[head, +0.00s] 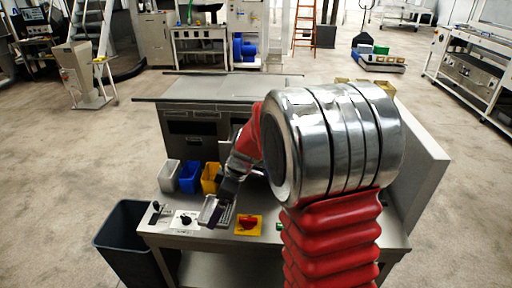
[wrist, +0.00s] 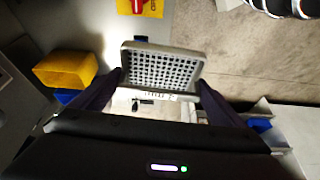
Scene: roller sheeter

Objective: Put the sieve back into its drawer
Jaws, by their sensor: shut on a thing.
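My gripper (wrist: 160,88) is shut on the sieve (wrist: 162,68), a grey-framed tray with a grid of square holes, with one dark finger at each side. In the head view my gripper (head: 222,205) holds the sieve (head: 209,213) above the front left of the bench, near the coloured bins. The sieve looks tilted in the wrist view. I cannot make out the sieve's drawer in either view; my arm hides much of the bench's right side.
A white bin (head: 169,177), blue bin (head: 190,177) and yellow bin (head: 210,179) stand behind the gripper. A red switch on a yellow plate (head: 248,225) is to its right, a black knob on a white plate (head: 185,219) to its left. A dark waste bin (head: 122,240) stands front left.

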